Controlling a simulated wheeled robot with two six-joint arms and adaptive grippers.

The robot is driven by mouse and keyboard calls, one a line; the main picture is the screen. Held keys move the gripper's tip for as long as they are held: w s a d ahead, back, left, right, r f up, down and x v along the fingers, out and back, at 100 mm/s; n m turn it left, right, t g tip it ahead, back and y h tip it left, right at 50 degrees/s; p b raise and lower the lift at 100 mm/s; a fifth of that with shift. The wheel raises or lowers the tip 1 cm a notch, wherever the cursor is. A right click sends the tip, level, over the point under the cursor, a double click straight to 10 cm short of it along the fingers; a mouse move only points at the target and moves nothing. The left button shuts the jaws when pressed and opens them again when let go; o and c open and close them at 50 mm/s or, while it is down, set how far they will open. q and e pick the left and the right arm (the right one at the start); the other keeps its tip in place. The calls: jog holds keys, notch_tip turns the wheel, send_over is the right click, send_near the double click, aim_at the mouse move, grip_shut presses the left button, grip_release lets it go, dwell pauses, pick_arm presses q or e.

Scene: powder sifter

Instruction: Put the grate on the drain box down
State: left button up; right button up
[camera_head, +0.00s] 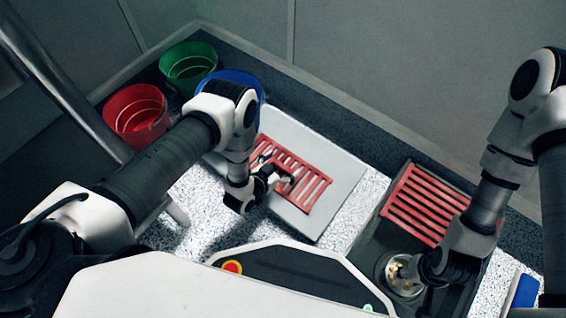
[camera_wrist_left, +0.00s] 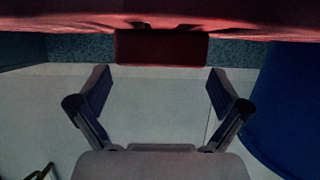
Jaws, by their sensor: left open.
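A red slatted grate (camera_head: 312,190) is over a pale grey flat panel (camera_head: 338,169) in the middle of the head view. My left gripper (camera_head: 279,168) is at its left part, with the fingers apart. In the left wrist view, a red bar (camera_wrist_left: 162,47) lies ahead, between and beyond the open fingers (camera_wrist_left: 162,90). I cannot tell whether the fingers touch it. A second red grate (camera_head: 425,205) lies on a dark box (camera_head: 372,238) at the right. My right gripper (camera_head: 408,270) is over a round metal dish (camera_head: 392,285) by that box; its fingers are too unclear to judge.
A red bucket (camera_head: 137,112), a green bucket (camera_head: 188,62) and a blue bucket (camera_head: 243,77) stand at the back left. The blue one also shows in the left wrist view (camera_wrist_left: 290,110). A blue and white object (camera_head: 525,290) is at the lower right. Walls close off the back.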

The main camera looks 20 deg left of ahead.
aim_at(277, 166)
pick_arm(q)
jog(key=s+r+p, duration=0.1)
jog(key=s+a+r+p, duration=0.1)
jog(key=s+r+p, duration=0.1)
jog(key=shift+a, duration=0.1)
jog(key=s+a+r+n+g+y+p, duration=0.1)
jog(key=s+a+r+g, duration=0.2)
jog(key=s, duration=0.5)
jog(key=s+a+r+n+g+y+p, duration=0.1)
jog(key=s+a+r+n+g+y, duration=0.1)
jog(key=s+a+r+g, duration=0.2)
jog(key=s+a+r+n+g+y+p, duration=0.1)
jog(key=s+r+g, duration=0.4)
jog(key=s, duration=0.6)
jog(key=a+r+y+p, duration=0.1)
jog(key=a, duration=0.1)
jog(key=shift+s+a+r+n+g, duration=0.2)
jog(key=shift+s+a+n+g, duration=0.1)
jog(key=shift+s+n, duration=0.1)
